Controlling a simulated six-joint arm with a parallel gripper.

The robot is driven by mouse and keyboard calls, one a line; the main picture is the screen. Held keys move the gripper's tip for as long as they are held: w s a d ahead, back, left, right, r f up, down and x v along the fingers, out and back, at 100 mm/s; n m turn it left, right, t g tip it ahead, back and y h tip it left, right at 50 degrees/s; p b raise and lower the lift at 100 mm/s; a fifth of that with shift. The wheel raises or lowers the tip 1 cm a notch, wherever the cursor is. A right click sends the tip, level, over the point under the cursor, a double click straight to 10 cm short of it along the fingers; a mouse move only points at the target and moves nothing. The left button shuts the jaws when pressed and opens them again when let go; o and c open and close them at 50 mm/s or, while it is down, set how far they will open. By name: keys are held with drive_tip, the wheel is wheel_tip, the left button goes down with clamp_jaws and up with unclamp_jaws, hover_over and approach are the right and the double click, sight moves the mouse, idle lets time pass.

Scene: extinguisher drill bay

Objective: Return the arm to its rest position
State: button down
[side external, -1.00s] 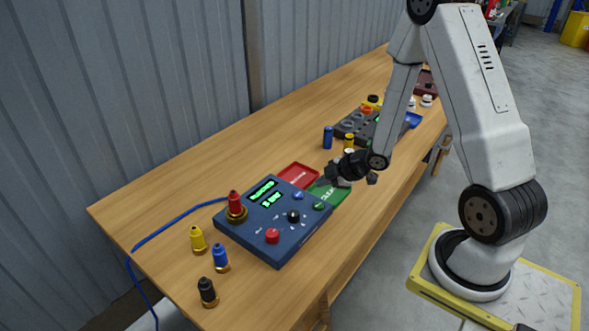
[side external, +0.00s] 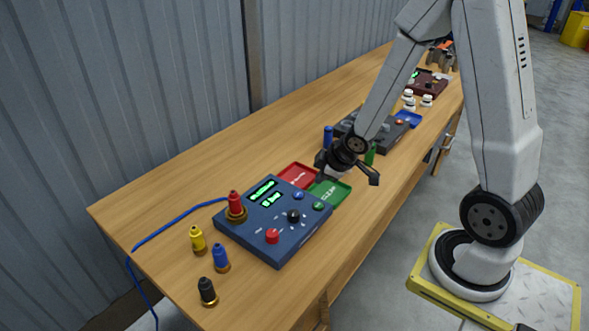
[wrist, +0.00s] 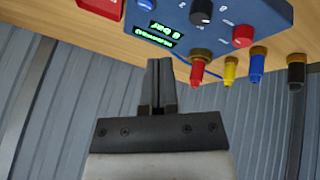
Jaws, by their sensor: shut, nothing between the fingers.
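My gripper (side external: 347,170) hangs above the workbench in the side view, near the green tray and beyond the blue test box. In the wrist view its fingers (wrist: 161,85) are together with nothing between them. My forearm slopes down to it from the upper right. The gripper hides part of the bench and some items behind it.
The blue test box (side external: 272,224) has lit green displays. A red tray (side external: 297,175) and a green tray (side external: 331,190) lie behind it. Red (side external: 235,203), yellow (side external: 198,239), blue (side external: 220,257) and black (side external: 207,291) fittings stand at left. A dark rack (side external: 390,136) is farther back.

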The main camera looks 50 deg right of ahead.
drive_tip(key=s+a+r+m+g, duration=0.3)
drive_tip(key=s+a+r+m, duration=0.2)
drive_tip(key=a, duration=0.4)
drive_tip(key=s+m, duration=0.1)
drive_tip(key=s, duration=0.1)
drive_tip(key=shift+s+g+y, duration=0.3)
idle(1.6)
